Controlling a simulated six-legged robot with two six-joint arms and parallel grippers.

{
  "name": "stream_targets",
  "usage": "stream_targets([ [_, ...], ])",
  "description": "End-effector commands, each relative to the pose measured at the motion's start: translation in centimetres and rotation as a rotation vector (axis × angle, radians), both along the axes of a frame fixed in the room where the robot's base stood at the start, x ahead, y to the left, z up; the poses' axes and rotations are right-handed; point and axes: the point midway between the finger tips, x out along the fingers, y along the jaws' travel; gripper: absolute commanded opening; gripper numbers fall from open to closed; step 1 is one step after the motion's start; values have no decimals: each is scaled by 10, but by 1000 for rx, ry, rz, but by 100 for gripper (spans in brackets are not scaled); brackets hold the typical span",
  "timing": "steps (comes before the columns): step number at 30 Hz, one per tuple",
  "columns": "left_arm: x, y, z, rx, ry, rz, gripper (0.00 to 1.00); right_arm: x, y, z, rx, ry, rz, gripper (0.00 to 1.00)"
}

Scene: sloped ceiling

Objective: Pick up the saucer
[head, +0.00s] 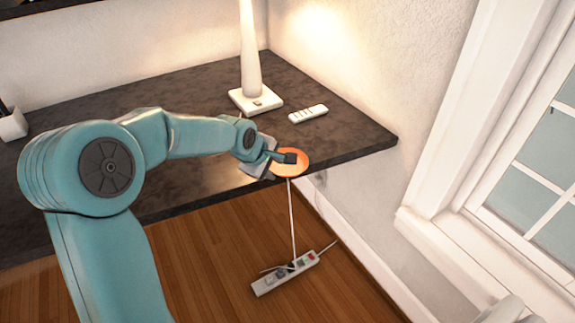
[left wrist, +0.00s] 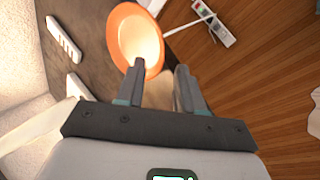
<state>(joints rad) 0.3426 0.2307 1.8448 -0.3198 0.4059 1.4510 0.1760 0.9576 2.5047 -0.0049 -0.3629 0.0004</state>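An orange saucer (head: 293,168) is at the front edge of the dark desk, near its right corner. It also shows in the left wrist view (left wrist: 126,37), large and just beyond the fingers. My left gripper (head: 277,161) is at the saucer's left side in the head view. In the left wrist view its two fingers (left wrist: 160,68) stand apart, so it is open. One fingertip overlaps the saucer's near rim there; I cannot tell whether it touches. Part of the saucer is hidden behind the gripper in the head view.
On the desk (head: 345,140) stand a white lamp (head: 251,60) and a white remote (head: 308,114) behind the saucer. A white cable (head: 291,215) hangs below the desk edge to a power strip (head: 285,274) on the wooden floor. A wall and window are at right.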

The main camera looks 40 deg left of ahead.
Motion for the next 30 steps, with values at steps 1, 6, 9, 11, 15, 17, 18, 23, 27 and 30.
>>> stream_targets([
  [1, 2, 0, -4, 0, 1, 0, 37, 0, 0, 0, 0, 0, 0, 43],
  [6, 16, 0, -26, -1, 4, -1, 37, 0, 0, 2, 0, 0, 0, 43],
  [9, 23, 1, -38, 0, 3, 0, 37, 0, 0, 2, 0, 0, 0, 43],
  [11, 26, 1, -42, 0, 1, -1, 37, 0, 0, 2, 0, 0, 0, 43],
  [15, 28, 1, -44, 1, 0, -1, 37, 0, 0, 2, 0, 0, 0, 43],
  [17, 28, 1, -44, 1, 0, -1, 37, 0, 0, 2, 0, 0, 0, 43],
  [18, 28, 1, -44, 1, 0, -1, 37, 0, 0, 2, 0, 0, 0, 43],
  [23, 28, 1, -44, 1, 0, -1, 0, 0, 0, 2, 0, 0, 0, 43],
  [27, 28, 1, -44, 0, 0, 0, 0, 0, 0, 2, 0, 0, 0, 43],
  [30, 28, 1, -43, 1, -1, -1, 0, 0, 0, 2, 0, 0, 0, 43],
])
